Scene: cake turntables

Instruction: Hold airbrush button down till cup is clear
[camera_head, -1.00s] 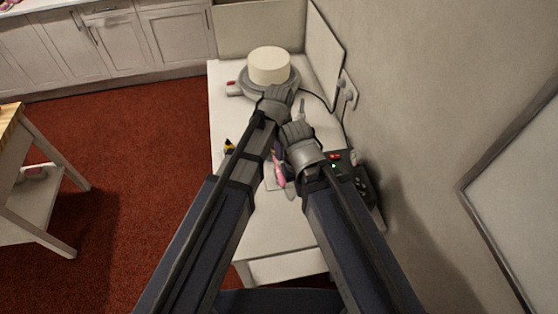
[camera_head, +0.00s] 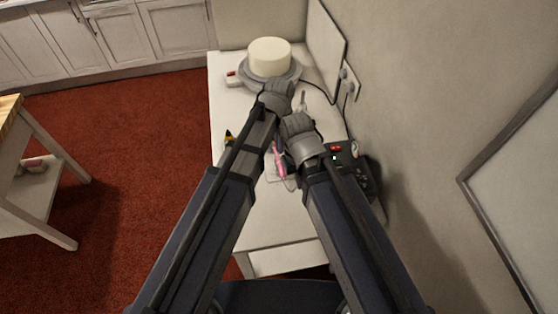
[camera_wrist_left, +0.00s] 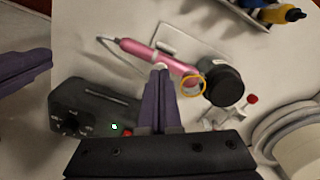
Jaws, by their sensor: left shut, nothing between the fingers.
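A pink airbrush (camera_wrist_left: 150,55) lies on a pale rest in the left wrist view; part of it shows between my arms in the head view (camera_head: 280,162). A yellow ring (camera_wrist_left: 203,79) shows by its right end, beside a black round container (camera_wrist_left: 223,86). The cup's contents cannot be made out. My left gripper (camera_wrist_left: 161,69) is shut and empty, its tips overlapping the airbrush's middle; touch cannot be told. In the head view my left wrist hides its fingers. My right gripper's purple fingers (camera_wrist_left: 25,65) show at the left edge; their opening is unclear.
A black compressor (camera_wrist_left: 95,112) with a green light stands on the white table (camera_head: 240,205). A white cake (camera_head: 269,57) sits on a turntable (camera_head: 293,80) at the back. Several bottles (camera_wrist_left: 270,14) stand in a rack. The wall is close on the right.

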